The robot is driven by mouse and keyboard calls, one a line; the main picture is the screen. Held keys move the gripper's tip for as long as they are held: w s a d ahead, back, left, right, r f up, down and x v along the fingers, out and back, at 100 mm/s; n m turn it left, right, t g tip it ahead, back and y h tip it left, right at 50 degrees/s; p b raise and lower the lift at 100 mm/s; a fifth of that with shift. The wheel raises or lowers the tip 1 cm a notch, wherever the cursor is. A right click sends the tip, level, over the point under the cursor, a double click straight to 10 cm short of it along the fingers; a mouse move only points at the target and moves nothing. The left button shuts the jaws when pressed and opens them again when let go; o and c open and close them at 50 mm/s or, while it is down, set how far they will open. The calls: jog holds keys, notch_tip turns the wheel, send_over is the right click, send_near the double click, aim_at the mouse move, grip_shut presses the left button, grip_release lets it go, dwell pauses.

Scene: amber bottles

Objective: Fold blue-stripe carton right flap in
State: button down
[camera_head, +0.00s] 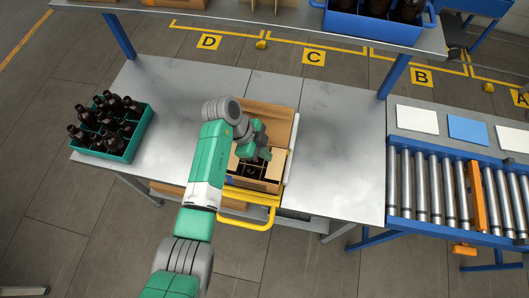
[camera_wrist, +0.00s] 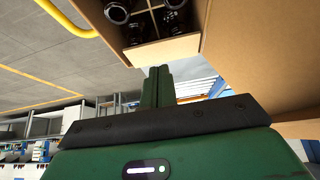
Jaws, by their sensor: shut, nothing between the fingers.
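The open cardboard carton (camera_head: 254,184) stands on the metal table in front of me, with dark bottles inside between dividers. A small blue patch shows at its near left corner. One large flap (camera_head: 270,113) stands out at its far side. In the wrist view the carton wall (camera_wrist: 165,50) has bottles (camera_wrist: 172,17) behind it, and a broad cardboard panel (camera_wrist: 262,50) extends to the right. My gripper (camera_head: 264,155) is over the carton's right part in the head view. In the wrist view my gripper (camera_wrist: 160,70) is shut and empty, its fingertips close to the carton wall; contact is unclear. My arm hides the carton's left side.
A green crate (camera_head: 128,147) of brown bottles stands at the table's left end. A yellow bar (camera_head: 245,222) projects at the near edge below the carton. A roller conveyor (camera_head: 455,190) is at right. The table (camera_head: 340,150) is clear right of the carton. A shelf crosses the back.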

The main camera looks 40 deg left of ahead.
jog(key=a+b+v, duration=0.1)
jog(key=v, duration=1)
jog(key=shift+s+a+f, duration=0.15)
jog(key=shift+s+f, duration=0.05)
jog(key=shift+s, duration=0.25)
